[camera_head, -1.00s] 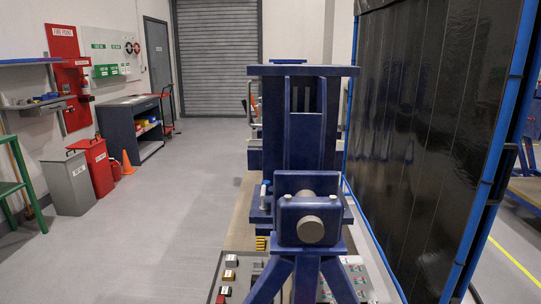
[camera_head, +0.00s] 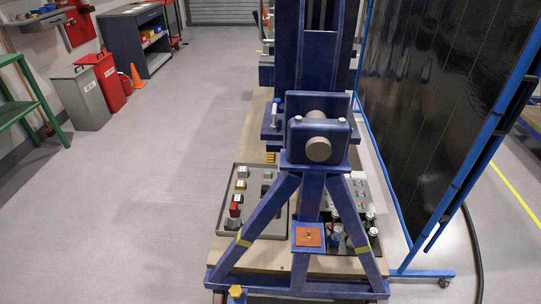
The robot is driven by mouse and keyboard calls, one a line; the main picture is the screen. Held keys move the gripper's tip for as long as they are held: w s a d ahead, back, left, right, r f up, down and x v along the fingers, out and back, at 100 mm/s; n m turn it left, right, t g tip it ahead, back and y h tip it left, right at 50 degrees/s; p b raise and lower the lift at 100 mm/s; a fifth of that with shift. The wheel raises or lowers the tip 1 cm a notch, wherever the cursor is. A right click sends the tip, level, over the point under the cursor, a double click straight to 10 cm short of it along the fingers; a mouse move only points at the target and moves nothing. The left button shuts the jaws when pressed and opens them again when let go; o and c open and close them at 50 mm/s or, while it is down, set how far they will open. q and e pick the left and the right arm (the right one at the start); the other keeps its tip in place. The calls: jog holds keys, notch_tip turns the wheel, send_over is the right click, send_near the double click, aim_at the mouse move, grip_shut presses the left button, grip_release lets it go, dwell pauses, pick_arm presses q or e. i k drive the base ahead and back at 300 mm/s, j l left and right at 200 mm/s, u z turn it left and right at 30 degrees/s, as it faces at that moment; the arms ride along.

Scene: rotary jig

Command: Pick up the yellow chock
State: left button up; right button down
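A small yellow block (camera_head: 240,185), which looks like the yellow chock, lies in a grey tray (camera_head: 226,212) left of the blue stand's legs. In the tray it sits between a whitish block (camera_head: 243,171) behind it and a red block (camera_head: 235,209) in front. Other dark and grey blocks share the tray, some partly hidden behind the stand's left leg. Neither of my grippers shows in the view.
The blue jig stand (camera_head: 318,140) rises in the middle, its splayed legs beside the tray. A second tray with small bottles (camera_head: 372,235) is at right. A black screen (camera_head: 430,100) closes the right side.

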aim_at(269, 156)
jog(key=u, duration=0.4)
jog(key=j+u, duration=0.25)
jog(key=j, duration=0.15)
jog(key=i+j+u, duration=0.2)
jog(key=j, duration=0.2)
jog(key=i+j+u, duration=0.1)
jog(key=j+u, duration=0.15)
jog(key=i+j+u, duration=0.2)
jog(key=j, duration=0.25)
jog(key=i+j+u, duration=0.1)
jog(key=i+j, duration=0.65)
jog(key=i, duration=0.15)
jog(key=i+z, duration=0.5)
jog(key=i+j+z, duration=0.1)
jog(key=i+z, duration=1.2)
jog(key=i+j+z, duration=0.2)
jog(key=i+z, duration=0.25)
jog(key=i+j+z, duration=0.3)
jog(key=z, duration=0.15)
jog(key=i+j+z, duration=0.4)
jog(key=k, duration=0.1)
